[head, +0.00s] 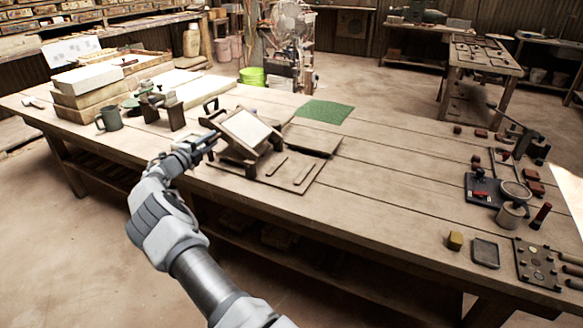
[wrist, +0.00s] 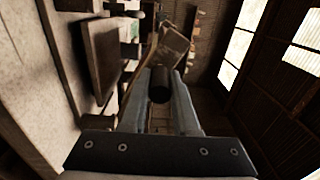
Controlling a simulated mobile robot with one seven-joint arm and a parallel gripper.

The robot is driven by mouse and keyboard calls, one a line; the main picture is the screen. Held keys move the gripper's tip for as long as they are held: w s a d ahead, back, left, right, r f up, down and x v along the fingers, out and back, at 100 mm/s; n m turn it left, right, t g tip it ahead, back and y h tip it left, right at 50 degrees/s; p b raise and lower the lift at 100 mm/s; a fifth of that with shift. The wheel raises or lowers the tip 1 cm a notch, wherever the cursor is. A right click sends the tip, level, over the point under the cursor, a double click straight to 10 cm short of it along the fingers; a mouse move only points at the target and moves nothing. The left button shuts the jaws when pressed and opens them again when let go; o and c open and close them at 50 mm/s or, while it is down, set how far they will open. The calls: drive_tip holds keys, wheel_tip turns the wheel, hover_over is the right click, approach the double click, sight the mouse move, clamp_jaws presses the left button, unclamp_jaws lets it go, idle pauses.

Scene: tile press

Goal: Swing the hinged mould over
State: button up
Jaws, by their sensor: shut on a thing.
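The hinged mould (head: 236,142) is on the wooden bench, left of the middle in the head view. My gripper (head: 209,141) is at the mould's near left side. In the wrist view my gripper (wrist: 160,80) is shut on a dark round handle (wrist: 160,92). The tilted mould also shows beyond the fingers in the wrist view (wrist: 172,45). The hinge itself is too small to make out.
A green mat (head: 325,112) lies behind the mould. A mug (head: 109,119), small stands and pale slabs (head: 88,79) are to the left. Tools, a pot (head: 511,214) and small blocks are at the right.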

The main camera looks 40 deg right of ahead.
drive_tip(key=f+b, duration=0.2)
drive_tip(key=w+a+f+b, duration=0.1)
drive_tip(key=f+b, duration=0.1)
drive_tip(key=b, duration=0.1)
drive_tip(key=w+f+b, duration=0.1)
drive_tip(key=f+b, duration=0.1)
drive_tip(key=b, duration=0.1)
drive_tip(key=shift+w+a, duration=0.25)
drive_tip(key=shift+a, duration=0.15)
drive_tip(key=o, duration=0.5)
drive_tip(key=shift+o, duration=1.4)
drive_tip(key=shift+s+d, duration=0.1)
